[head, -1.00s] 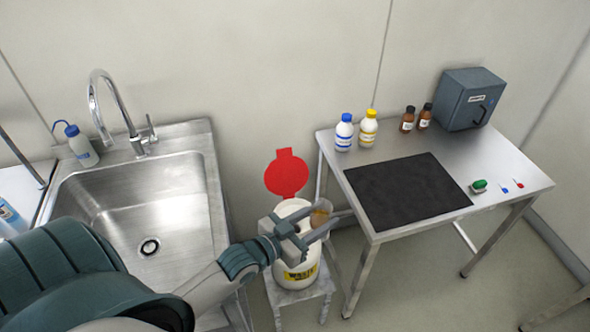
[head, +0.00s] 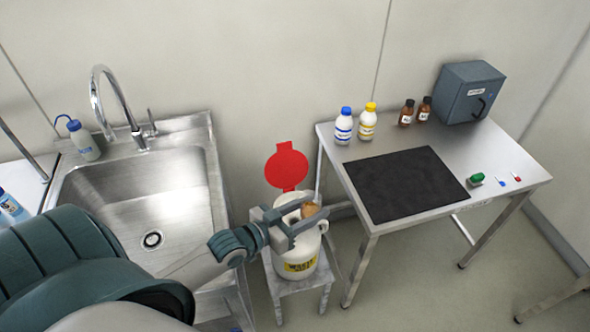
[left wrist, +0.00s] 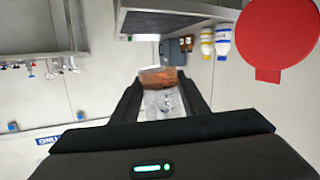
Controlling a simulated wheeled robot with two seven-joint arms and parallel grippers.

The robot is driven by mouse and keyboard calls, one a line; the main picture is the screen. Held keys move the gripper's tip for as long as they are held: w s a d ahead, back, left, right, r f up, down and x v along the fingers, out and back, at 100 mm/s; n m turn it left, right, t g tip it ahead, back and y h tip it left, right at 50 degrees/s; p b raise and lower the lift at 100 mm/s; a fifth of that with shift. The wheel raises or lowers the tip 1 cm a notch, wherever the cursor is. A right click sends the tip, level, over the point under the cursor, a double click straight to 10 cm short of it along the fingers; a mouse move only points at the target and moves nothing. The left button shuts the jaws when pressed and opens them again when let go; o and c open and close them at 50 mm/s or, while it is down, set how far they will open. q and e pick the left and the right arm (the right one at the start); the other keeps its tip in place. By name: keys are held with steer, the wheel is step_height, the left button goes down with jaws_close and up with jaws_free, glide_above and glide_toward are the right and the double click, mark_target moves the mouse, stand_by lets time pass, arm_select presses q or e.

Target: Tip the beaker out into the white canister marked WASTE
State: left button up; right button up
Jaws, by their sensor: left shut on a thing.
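The white canister (head: 312,252) with a yellow WASTE label stands on a small metal stool. Its red lid (head: 287,164) is swung up behind the mouth and also shows in the left wrist view (left wrist: 280,35). My left gripper (head: 312,213) is shut on the beaker (head: 309,209), at the canister's mouth. In the left wrist view the beaker (left wrist: 160,88) sits between the fingers, clear with amber-brown contents. It looks tilted, but the fingers partly hide it in the head view. I cannot tell whether anything is flowing out. My right gripper is not in view.
A steel sink (head: 135,205) with a tap lies left of the canister. A steel table (head: 440,232) on the right holds a black mat (head: 405,185), white bottles, brown bottles and a grey box (head: 468,92). Bare floor lies in front of the table.

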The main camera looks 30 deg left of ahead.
mark_target(305, 193)
arm_select(q)
steer(key=shift+w+a+r+n+g+p, duration=0.35)
steer(key=shift+w+a+r+n, duration=0.2)
steer(key=shift+n, duration=0.45)
steer(key=shift+w+a+r+n+g+h, duration=0.35)
steer(key=shift+a+n, duration=0.15)
steer(key=shift+n, duration=0.1)
steer(key=shift+w+a+r+n+g+h, duration=0.2)
steer(key=shift+w+a+n+g+h, duration=0.1)
steer(key=shift+a+n, duration=0.25)
steer(key=r+n, duration=0.1)
steer(key=n+g+h, duration=0.1)
steer(key=shift+w+r+n, duration=0.1)
steer(key=shift+r+n, duration=0.25)
steer(key=shift+r, duration=0.15)
steer(key=shift+a+r+n+g+h+p, duration=0.1)
steer(key=shift+r+n+g+h+p, duration=0.25)
steer(key=shift+n+g, duration=0.25)
steer(key=shift+w+a+r+n+h, duration=0.2)
steer(key=shift+r+n+h, duration=0.15)
steer(key=shift+n, duration=0.35)
steer(key=shift+w+a+r+n+h, duration=0.25)
steer(key=shift+w+a+n, duration=0.1)
steer(key=shift+a+n, duration=0.2)
